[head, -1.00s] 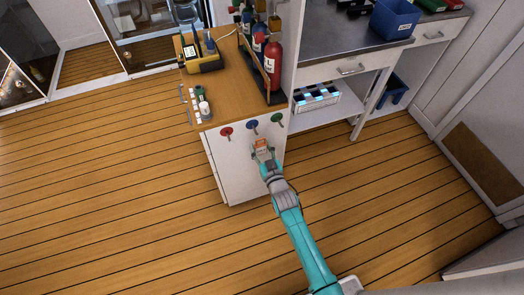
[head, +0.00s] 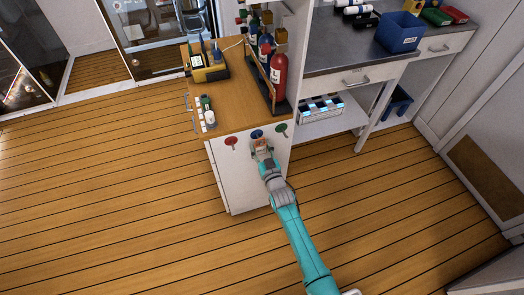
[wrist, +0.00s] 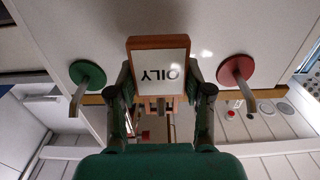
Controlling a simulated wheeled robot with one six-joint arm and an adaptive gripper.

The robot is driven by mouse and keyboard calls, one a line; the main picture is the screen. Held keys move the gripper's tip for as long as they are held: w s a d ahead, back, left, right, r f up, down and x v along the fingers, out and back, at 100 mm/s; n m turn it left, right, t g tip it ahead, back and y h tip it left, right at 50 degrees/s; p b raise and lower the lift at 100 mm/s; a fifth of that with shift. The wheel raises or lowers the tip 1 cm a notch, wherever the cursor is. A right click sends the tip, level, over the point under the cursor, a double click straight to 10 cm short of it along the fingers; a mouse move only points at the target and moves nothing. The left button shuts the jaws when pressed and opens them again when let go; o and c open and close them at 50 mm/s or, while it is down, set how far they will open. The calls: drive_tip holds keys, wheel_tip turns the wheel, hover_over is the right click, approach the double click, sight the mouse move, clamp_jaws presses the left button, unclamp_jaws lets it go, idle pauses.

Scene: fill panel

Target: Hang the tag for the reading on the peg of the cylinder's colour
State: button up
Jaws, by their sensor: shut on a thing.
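My gripper (head: 262,152) is shut on an orange-framed tag (wrist: 160,67), just in front of the cabinet's white front. The tag's white face reads "OILY", upside down in the wrist view. A blue peg (head: 257,134) is right above the gripper in the head view; in the wrist view I cannot see it, with the tag in front. A red peg (head: 231,142) is to its left and a green peg (head: 282,129) to its right. A red cylinder (head: 280,76) stands in a rack on the cabinet, with blue and other cylinders behind it.
A yellow device (head: 207,68) and a strip of small white items (head: 208,117) sit on the wooden cabinet top (head: 237,100). A grey bench (head: 345,55) with a blue bin (head: 399,32) is to the right. The floor in front is clear.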

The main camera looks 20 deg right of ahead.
drive_tip(key=shift+w, duration=0.5)
drive_tip(key=shift+w+f, duration=0.45)
drive_tip(key=shift+w, duration=0.1)
drive_tip(key=o, duration=1)
drive_tip(key=s, duration=1.2)
